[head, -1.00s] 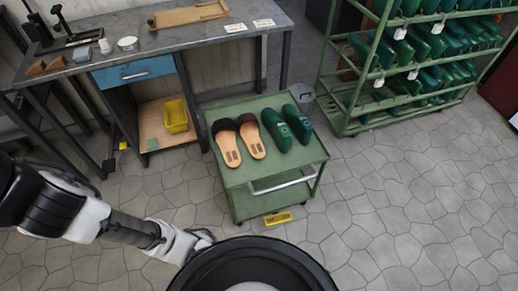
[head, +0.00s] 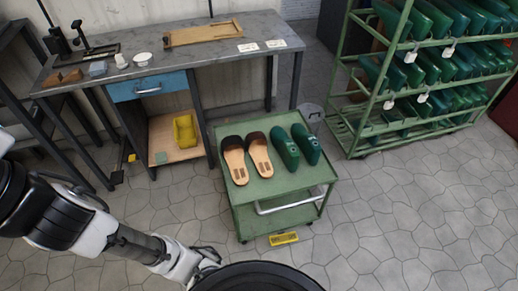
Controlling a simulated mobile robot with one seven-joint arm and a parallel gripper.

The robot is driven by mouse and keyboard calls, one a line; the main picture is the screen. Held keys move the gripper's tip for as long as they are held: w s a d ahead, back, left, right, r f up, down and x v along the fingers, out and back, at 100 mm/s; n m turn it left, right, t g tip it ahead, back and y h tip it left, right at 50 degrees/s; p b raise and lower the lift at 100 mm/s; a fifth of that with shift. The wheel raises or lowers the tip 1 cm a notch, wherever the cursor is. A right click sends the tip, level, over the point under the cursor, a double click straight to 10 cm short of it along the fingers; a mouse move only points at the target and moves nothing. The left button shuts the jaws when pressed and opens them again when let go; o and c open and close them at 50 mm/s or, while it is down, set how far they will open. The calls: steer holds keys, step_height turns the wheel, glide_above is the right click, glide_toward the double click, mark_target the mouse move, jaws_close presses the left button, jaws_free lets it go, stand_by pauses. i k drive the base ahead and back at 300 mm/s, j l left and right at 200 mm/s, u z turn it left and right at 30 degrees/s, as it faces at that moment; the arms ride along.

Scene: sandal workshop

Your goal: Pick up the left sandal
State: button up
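The left sandal (head: 237,167) lies on the top of a green cart (head: 294,188), with a tan sole and a dark brown strap at its far end. The matching right sandal (head: 261,158) lies close beside it. My gripper (head: 212,262) is low at the bottom of the head view, in front of and left of the cart, well apart from the sandals. Its fingers are small and partly hidden near my dark round base, so I cannot tell whether it is open.
Two green shoe lasts (head: 285,150) lie right of the sandals on the cart. A grey workbench (head: 205,58) with a blue drawer (head: 150,86) stands behind. A green rack (head: 358,112) full of lasts stands at the right. The floor (head: 400,215) right of the cart is clear.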

mark_target(257, 145)
steer(key=i+l, duration=0.2)
steer(key=l, duration=0.15)
steer(key=i+l, duration=0.15)
steer(key=l, duration=0.2)
steer(key=i+l, duration=0.2)
steer(key=l, duration=0.15)
